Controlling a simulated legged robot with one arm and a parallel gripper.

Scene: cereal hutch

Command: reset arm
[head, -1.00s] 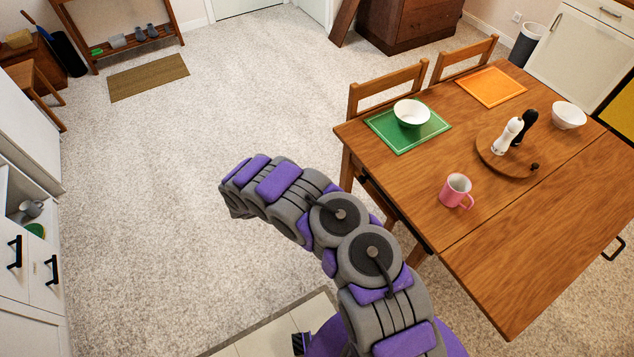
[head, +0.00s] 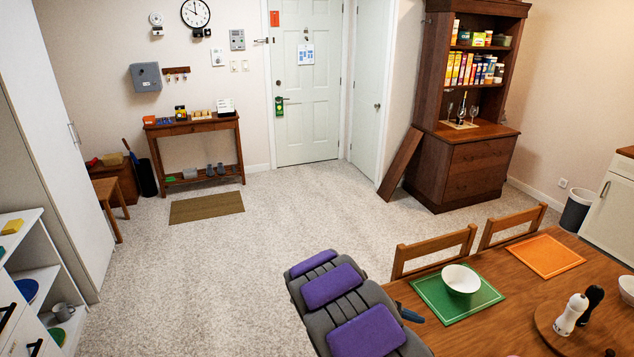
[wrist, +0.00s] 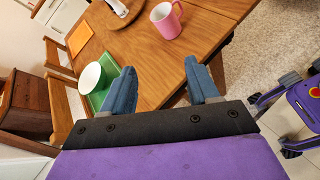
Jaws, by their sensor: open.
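My gripper (wrist: 158,88) is open in the wrist view, its two blue fingers spread apart with nothing between them but the table edge behind. In the head view my arm shows at the bottom centre, left of the table, and its fingers are mostly hidden. The wooden table (head: 520,307) fills the lower right of the head view. A white bowl (head: 461,279) stands on a green mat (head: 430,293) there. In the wrist view the bowl (wrist: 91,77) is left of my fingers, and a pink mug (wrist: 165,22) is on the table beyond them.
An orange mat (head: 546,256), salt and pepper mills (head: 570,313) and another bowl (head: 627,289) are on the table. Two chairs (head: 436,251) line its far side. A dark wooden hutch (head: 472,170) holds boxes at the back. The carpet (head: 220,265) is clear in the middle.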

